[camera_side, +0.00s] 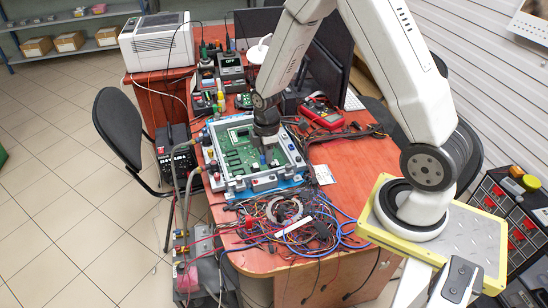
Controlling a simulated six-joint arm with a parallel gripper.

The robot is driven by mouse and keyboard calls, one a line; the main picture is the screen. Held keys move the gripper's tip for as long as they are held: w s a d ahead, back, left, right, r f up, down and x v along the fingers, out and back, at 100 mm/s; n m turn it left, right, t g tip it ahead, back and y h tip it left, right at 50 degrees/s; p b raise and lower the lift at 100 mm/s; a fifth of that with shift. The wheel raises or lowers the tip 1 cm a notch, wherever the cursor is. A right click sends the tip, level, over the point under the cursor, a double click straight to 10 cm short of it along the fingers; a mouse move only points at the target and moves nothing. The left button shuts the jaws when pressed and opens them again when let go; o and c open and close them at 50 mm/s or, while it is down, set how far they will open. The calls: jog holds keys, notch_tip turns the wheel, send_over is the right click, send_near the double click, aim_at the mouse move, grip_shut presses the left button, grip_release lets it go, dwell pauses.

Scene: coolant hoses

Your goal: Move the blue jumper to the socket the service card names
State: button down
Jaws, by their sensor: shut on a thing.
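My gripper (267,142) points down over an open grey housing with a green circuit board (236,155) inside. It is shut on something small. A small bluish piece, seemingly the blue jumper (263,159), shows just below the fingers, but it is too small to make out clearly. I cannot tell whether its ends touch the board. The sockets are too small to tell apart. A small white card (323,174) lies on the table right of the housing; its print cannot be read, and I cannot tell if it is the service card.
The housing's raised grey rim (262,185) surrounds the board. A tangle of coloured cables (290,220) lies in front of it. A red meter (321,113) lies behind right, and a black power supply (178,160) stands left. Bare table (355,160) shows to the right.

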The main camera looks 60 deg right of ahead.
jog(key=w+d+f, duration=0.1)
jog(key=w+f, duration=0.3)
jog(key=w, duration=0.4)
send_over(240, 173)
jog(key=s, duration=0.1)
jog(key=f, duration=0.3)
jog(key=shift+s+f, duration=0.2)
jog(key=shift+f, duration=0.15)
jog(key=shift+w+f, duration=0.5)
jog(key=shift+f, duration=0.05)
jog(key=shift+d, duration=0.1)
jog(key=shift+w+f, duration=0.2)
jog(key=shift+f, duration=1.6)
jog(key=shift+f, duration=0.2)
jog(key=c, duration=0.6)
grip_release()
